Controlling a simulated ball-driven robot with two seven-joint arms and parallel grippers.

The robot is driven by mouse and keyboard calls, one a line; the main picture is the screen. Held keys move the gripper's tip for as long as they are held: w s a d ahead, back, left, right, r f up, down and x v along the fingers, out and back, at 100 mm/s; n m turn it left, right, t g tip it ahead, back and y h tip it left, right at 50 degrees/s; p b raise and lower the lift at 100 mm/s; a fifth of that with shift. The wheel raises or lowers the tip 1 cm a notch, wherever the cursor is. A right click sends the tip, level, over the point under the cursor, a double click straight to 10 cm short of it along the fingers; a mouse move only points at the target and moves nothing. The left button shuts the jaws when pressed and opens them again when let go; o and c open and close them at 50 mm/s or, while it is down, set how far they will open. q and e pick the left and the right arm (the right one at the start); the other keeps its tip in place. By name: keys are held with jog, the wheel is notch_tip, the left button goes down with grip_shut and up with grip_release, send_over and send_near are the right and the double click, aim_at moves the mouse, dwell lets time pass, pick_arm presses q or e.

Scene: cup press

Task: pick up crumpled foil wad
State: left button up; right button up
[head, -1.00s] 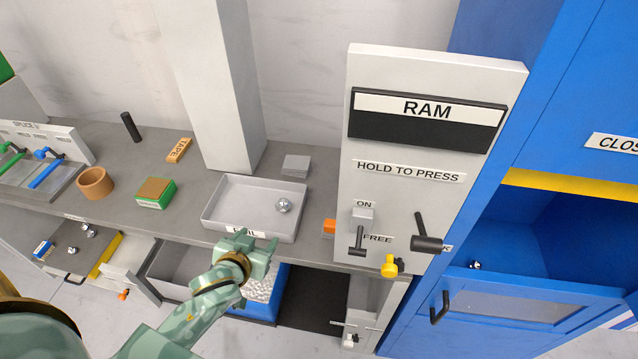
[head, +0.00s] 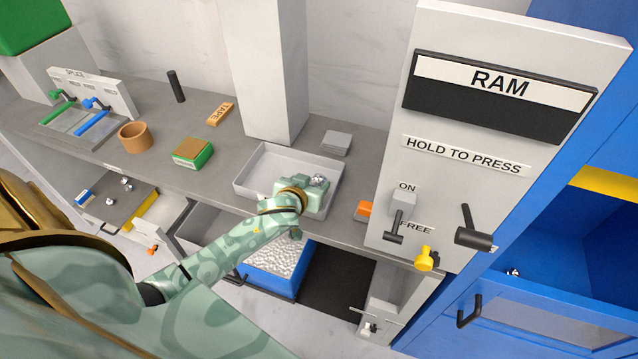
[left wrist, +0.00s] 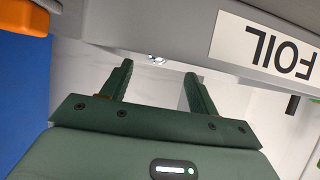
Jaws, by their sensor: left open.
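The crumpled foil wad (head: 319,181) is a small silvery lump in the grey FOIL tray (head: 262,168), toward its right side. My left gripper (head: 306,187) is over the front right of the tray, right by the wad and partly covering it in the head view. The left wrist view shows my left gripper (left wrist: 158,68) open, with its two green fingers apart. The wad (left wrist: 157,58) shows small between and just beyond the fingertips there, partly hidden by the tray edge. I cannot tell any contact. My right gripper is not in view.
The tall RAM press (head: 480,150) with levers stands right of the tray. A grey block (head: 336,142) lies behind it, an orange item (head: 364,209) to its right. A blue bin (head: 275,268) of silvery pieces is below. A grey column (head: 268,70) rises behind the tray.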

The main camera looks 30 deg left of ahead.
aim_at(318, 178)
pick_arm(q)
jog(key=b+x, duration=0.1)
jog(key=x, duration=0.3)
jog(key=shift+w+d, duration=0.1)
jog(key=shift+d, duration=0.05)
jog(key=shift+c, duration=0.3)
jog(key=c, duration=1)
jog(key=shift+r, duration=0.15)
